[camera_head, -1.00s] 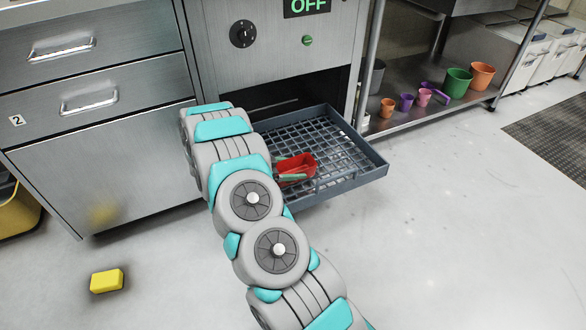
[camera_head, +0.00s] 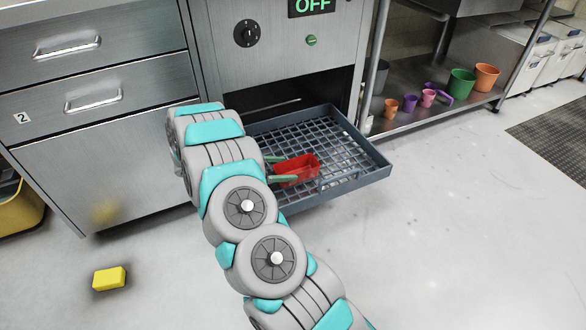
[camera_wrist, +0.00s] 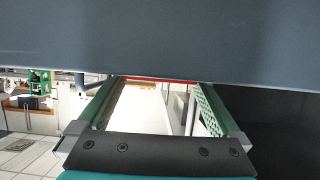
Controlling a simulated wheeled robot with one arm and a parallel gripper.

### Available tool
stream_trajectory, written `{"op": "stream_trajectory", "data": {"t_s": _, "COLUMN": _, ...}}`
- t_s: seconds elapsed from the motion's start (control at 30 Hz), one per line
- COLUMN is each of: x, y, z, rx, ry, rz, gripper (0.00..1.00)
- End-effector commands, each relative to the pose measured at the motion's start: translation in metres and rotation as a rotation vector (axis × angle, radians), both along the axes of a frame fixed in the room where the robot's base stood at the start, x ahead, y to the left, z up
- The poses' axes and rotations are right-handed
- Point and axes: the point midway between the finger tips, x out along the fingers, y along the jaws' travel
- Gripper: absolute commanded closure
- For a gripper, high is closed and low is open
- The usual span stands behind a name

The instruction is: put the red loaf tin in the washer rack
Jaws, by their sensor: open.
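The red loaf tin (camera_head: 300,168) sits in the grey washer rack (camera_head: 352,172), which is pulled out from the washer. My gripper (camera_head: 285,169) is open at the tin's left end, its two green fingers apart on either side of that end. I cannot tell whether they touch it. In the wrist view my open gripper (camera_wrist: 160,88) shows both fingers, with a thin red strip of the tin (camera_wrist: 160,80) near their tips. A dark grey-blue surface covers the top of that view and hides most of the tin.
The washer (camera_head: 280,45) reads OFF above its open bay. Steel drawers (camera_head: 100,95) stand at left. A yellow block (camera_head: 109,279) lies on the floor. A low shelf (camera_head: 412,118) at right holds several coloured pots. The floor right of the rack is clear.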

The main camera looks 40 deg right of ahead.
Motion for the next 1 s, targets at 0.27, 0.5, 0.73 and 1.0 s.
{"op": "stream_trajectory", "data": {"t_s": 0.27, "x": 0.011, "y": 0.044, "z": 0.018, "rx": 0.001, "ry": -0.003, "rz": 0.002, "gripper": 0.0}}
{"op": "stream_trajectory", "data": {"t_s": 0.5, "x": 0.015, "y": 0.062, "z": 0.027, "rx": -0.002, "ry": 0.0, "rz": 0.001, "gripper": 0.0}}
{"op": "stream_trajectory", "data": {"t_s": 0.73, "x": 0.015, "y": 0.064, "z": 0.028, "rx": -0.001, "ry": 0.001, "rz": -0.001, "gripper": 0.0}}
{"op": "stream_trajectory", "data": {"t_s": 1.0, "x": 0.015, "y": 0.064, "z": 0.028, "rx": -0.001, "ry": 0.0, "rz": 0.0, "gripper": 0.0}}
